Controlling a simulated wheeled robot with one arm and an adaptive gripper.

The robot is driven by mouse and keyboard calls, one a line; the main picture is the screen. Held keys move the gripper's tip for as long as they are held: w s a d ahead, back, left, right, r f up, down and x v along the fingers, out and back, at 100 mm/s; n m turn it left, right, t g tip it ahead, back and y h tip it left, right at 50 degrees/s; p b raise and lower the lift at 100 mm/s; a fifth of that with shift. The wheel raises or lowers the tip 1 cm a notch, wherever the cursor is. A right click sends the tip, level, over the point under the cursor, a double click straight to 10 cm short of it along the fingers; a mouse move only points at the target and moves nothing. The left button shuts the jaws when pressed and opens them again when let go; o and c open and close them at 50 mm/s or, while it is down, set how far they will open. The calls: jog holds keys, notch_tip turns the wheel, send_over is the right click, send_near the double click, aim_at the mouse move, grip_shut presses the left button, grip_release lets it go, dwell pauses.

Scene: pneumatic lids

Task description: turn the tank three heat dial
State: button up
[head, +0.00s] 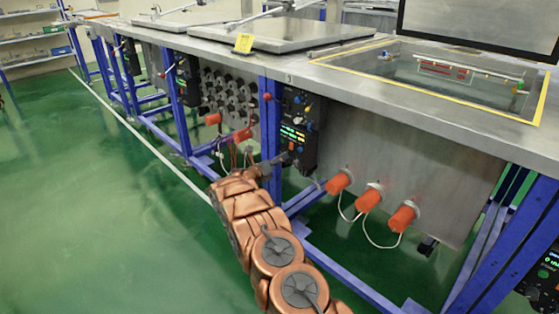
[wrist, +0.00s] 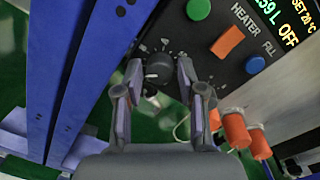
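The heat dial (wrist: 158,68) is a round black knob with a pale pointer mark, low on the black control panel (wrist: 205,45) in the wrist view. In the head view the panel (head: 299,118) hangs under the bench edge by the "3" mark; the dial there is not clear behind my gripper (head: 283,161). In the wrist view my gripper (wrist: 160,76) has its two fingers apart, one on each side of the dial. Whether they touch it I cannot tell.
An orange HEATER switch (wrist: 227,41), a green button (wrist: 198,9) and a blue FILL button (wrist: 254,65) sit close by on the panel. A blue post (wrist: 95,70) stands just left. Orange plugs (head: 370,197) stick out below the open tank (head: 440,72).

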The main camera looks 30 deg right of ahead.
grip_shut()
dwell(0.3)
jog(key=m+b, duration=1)
jog(key=m, duration=0.4)
jog(key=m+g+b, duration=0.1)
jog(key=m+b, duration=0.9)
jog(key=m, duration=0.3)
jog(key=shift+f+m+h, duration=0.15)
jog(key=shift+m+h, duration=0.25)
jog(key=shift+g, duration=0.4)
